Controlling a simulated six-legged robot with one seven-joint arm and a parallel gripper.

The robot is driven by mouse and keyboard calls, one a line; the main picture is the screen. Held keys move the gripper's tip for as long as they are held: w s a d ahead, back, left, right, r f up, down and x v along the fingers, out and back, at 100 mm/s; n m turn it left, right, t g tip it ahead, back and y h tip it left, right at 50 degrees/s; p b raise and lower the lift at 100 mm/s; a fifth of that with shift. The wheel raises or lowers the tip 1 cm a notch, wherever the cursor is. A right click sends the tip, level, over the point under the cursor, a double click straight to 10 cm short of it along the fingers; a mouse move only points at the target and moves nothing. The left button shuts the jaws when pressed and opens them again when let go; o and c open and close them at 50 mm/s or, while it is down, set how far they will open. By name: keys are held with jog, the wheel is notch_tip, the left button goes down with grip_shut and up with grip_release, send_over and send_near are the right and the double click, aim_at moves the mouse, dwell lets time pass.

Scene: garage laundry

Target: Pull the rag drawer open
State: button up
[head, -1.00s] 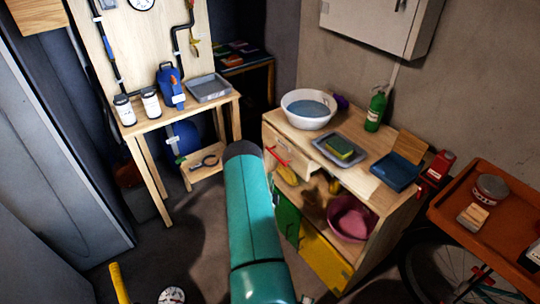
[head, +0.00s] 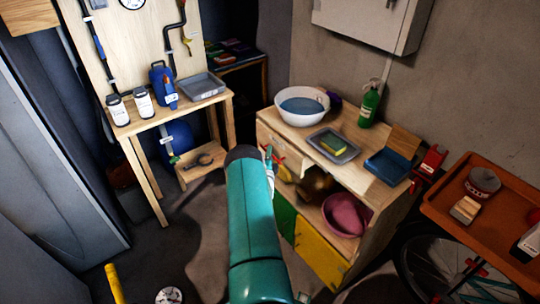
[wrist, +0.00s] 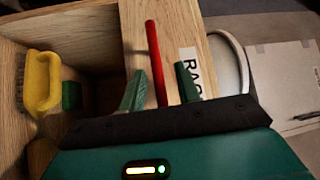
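The rag drawer (head: 276,143) is at the top left of the wooden cabinet and looks shut. Its front fills the middle of the wrist view (wrist: 185,25), with a white label (wrist: 190,75) partly reading "RAG". The red bar handle (wrist: 152,50) passes between the two fingers of my gripper (wrist: 160,88). The fingers are apart, one on each side of the bar, with a gap visible on the right side. I cannot tell whether the left finger touches it. In the head view my gripper (head: 269,160) is small, in front of the handle, and partly hidden by my arm.
On the cabinet top are a white basin (head: 302,105), a grey tray (head: 320,140) and a green bottle (head: 369,104). An orange cart (head: 450,208) stands right.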

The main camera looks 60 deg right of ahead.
grip_shut()
jog(key=shift+a, duration=0.1)
jog(key=w+a, duration=0.5)
jog(key=a, duration=0.6)
jog(key=w+a, duration=0.6)
jog(key=a, duration=0.5)
jog(key=shift+w, duration=0.2)
grip_release()
jog(key=v, duration=1.4)
